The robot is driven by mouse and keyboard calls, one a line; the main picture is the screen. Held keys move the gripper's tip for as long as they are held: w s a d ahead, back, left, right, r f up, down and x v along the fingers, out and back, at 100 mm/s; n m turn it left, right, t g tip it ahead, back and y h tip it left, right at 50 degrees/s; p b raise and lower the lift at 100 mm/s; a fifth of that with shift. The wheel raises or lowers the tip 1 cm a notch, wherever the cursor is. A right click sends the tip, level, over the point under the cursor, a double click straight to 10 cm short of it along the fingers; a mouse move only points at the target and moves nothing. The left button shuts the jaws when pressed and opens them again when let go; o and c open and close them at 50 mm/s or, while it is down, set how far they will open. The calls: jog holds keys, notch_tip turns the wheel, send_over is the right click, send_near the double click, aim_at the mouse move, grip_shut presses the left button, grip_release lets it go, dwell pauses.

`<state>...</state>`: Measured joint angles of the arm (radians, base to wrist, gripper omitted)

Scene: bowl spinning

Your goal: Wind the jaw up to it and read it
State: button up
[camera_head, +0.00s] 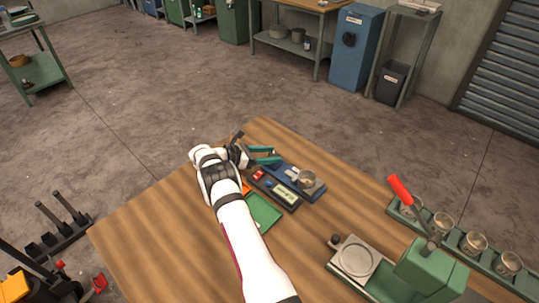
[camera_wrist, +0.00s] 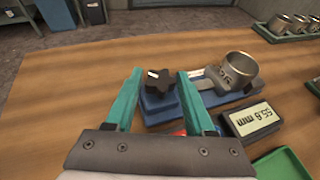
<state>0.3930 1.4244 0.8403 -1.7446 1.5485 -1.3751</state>
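A metal cup (camera_head: 307,178) sits on the blue gauge base (camera_head: 317,193); in the wrist view the cup (camera_wrist: 241,68) stands at the right. A grey jaw (camera_wrist: 214,80) is close to the cup's left side; I cannot tell whether they touch. A black lobed knob (camera_wrist: 157,83) is at the base's left end. The readout (camera_wrist: 254,119) shows 55.8 mm, upside down in the wrist view. My gripper (camera_wrist: 159,75) is open, its teal fingers on either side of the knob in the picture; contact is not clear. The knob is hard to make out in the head view.
A green tray (camera_head: 263,212) lies beside the readout box. A green press with a red-handled lever (camera_head: 401,190) stands at the right, near a rack of several metal cups (camera_head: 473,242). Bare wooden table (camera_head: 340,163) lies between gauge and rack.

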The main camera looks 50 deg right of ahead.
jog(key=o, duration=0.4)
jog(key=v, duration=1.5)
jog(key=shift+w+a+r, duration=0.2)
jog(key=shift+w+a, duration=0.05)
jog(key=shift+a, duration=0.05)
jog(key=s+a+r+m+t+y, duration=0.2)
jog(key=s+a+r+m+y, duration=0.7)
jog(key=s+a+r, duration=0.55)
jog(key=s+a+m+y, duration=0.2)
jog(key=s+a+m, duration=0.1)
jog(key=s+a, duration=0.2)
jog(key=s+a+f+m+t+y, duration=0.1)
jog(key=s+a+m, duration=0.3)
jog(key=s, duration=0.4)
jog(key=s+a+f+m+t+y, duration=0.1)
jog(key=s+a+m+y, duration=0.1)
jog(key=s+a, duration=0.4)
jog(key=shift+s+a+m+y, duration=0.15)
jog(key=shift+s+m+y, duration=0.15)
jog(key=shift+s+m, duration=0.35)
